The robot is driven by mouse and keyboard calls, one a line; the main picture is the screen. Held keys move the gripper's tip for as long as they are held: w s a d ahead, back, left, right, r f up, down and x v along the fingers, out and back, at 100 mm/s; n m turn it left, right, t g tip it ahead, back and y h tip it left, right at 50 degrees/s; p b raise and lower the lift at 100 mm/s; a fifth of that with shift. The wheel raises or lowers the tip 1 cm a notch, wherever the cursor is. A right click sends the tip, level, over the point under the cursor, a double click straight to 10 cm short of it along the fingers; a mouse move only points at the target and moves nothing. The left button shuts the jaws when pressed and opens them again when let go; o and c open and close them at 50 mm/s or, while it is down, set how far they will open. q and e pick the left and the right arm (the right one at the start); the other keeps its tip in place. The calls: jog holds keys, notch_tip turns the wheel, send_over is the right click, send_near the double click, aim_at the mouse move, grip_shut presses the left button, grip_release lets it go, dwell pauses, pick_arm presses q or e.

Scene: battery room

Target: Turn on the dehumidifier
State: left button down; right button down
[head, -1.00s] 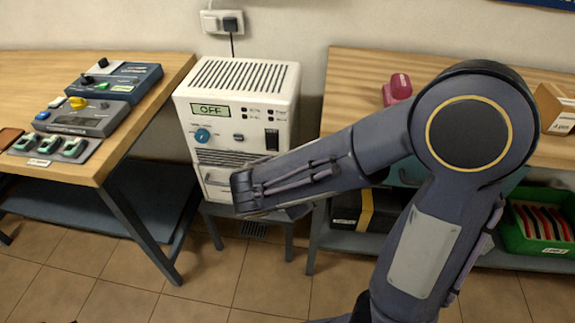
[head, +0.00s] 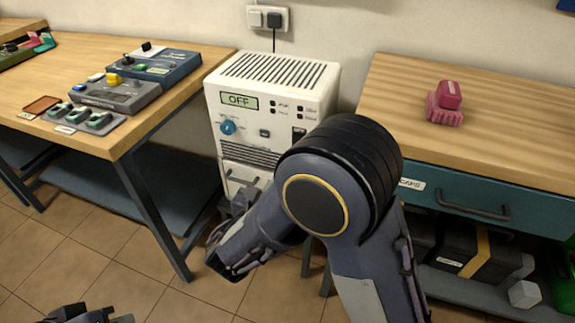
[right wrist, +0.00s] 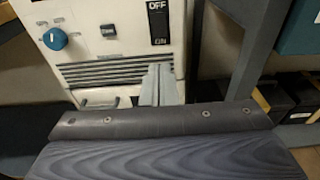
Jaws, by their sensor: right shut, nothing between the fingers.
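The white dehumidifier (head: 215,105) stands behind my right arm, with a vented top. Its display (head: 239,101) reads OFF. Below the display are a blue knob (head: 228,128) and a small dark button (head: 264,132). The black power switch (right wrist: 158,22), marked OFF above and ON below, shows in the right wrist view; my arm mostly hides it in the head view. My right gripper (right wrist: 160,84) is shut and empty, below the switch, in front of the lower front panel. A dark part of my left gripper (head: 88,314) shows at the bottom left; its fingers are unclear.
A wooden table with switch boxes (head: 115,95) stands on the left. A wooden bench with a teal drawer (head: 500,200) and a pink object (head: 446,103) stands on the right. The dehumidifier's plug sits in a wall outlet (head: 267,18). Floor is open in front.

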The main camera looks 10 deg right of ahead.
aim_at(277, 139)
jog(key=b+x, duration=0.2)
jog(key=x, duration=1.1)
jog(key=shift+w+d+b, duration=0.2)
jog(key=shift+w+b, duration=0.05)
jog(key=shift+b, duration=0.1)
jog(key=shift+w+d+f+b, duration=0.1)
jog(key=shift+w+b, duration=0.05)
jog(key=shift+b, duration=0.3)
